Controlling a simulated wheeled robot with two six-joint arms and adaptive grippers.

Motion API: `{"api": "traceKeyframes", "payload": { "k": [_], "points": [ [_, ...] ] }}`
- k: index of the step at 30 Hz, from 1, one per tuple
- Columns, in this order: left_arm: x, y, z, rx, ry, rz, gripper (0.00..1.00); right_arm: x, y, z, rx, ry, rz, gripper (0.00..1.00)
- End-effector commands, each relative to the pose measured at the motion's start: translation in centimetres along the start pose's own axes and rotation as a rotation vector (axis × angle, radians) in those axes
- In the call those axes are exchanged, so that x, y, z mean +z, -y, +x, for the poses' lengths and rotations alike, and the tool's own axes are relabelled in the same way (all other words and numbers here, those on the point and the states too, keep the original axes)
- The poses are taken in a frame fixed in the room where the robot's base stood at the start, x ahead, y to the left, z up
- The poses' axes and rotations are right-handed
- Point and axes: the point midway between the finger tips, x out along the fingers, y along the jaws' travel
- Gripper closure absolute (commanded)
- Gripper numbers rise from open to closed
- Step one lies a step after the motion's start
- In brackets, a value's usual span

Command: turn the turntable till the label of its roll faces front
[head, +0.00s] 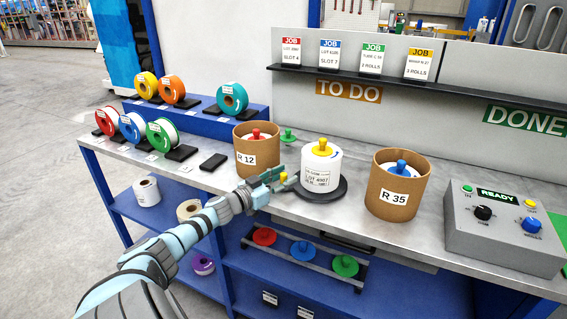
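The turntable (322,195) is a dark round plate on the grey bench. A white roll (335,165) with a yellow knob on top stands upright on it. The roll's printed label (317,179) shows on the camera side, a little left of the roll's visible middle; "LOT" can be made out. A small yellow peg (283,177) stands at the turntable's left edge. My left gripper (284,179) reaches in from the left, its fingers apart with the peg between them in the picture. Whether they grip it I cannot tell. My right gripper is not in view.
Cardboard tubs marked R 12 (244,161) and R 35 (394,199) stand left and right of the turntable. A control box (500,236) reading READY is at the right. Coloured spools (160,133) fill the left end. A shelf with job cards (376,77) runs behind.

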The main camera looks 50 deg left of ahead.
Motion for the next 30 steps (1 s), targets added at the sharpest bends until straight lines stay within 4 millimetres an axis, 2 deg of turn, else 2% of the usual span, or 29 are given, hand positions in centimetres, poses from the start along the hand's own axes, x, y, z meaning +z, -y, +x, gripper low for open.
{"api": "traceKeyframes", "payload": {
  "k": [7,11,24,30],
  "points": [
    [0.0,0.0,-0.1,0.001,-0.001,0.000,0.62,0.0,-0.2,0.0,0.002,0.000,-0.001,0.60],
    [0.0,0.0,-1.2,0.003,0.000,0.004,0.62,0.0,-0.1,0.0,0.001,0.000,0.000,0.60],
    [0.2,-0.2,-9.2,0.013,0.010,0.004,0.62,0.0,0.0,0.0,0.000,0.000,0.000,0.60],
    [0.1,-0.1,-11.5,0.009,0.004,0.002,0.62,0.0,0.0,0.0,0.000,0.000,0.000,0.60]
  ]
}}
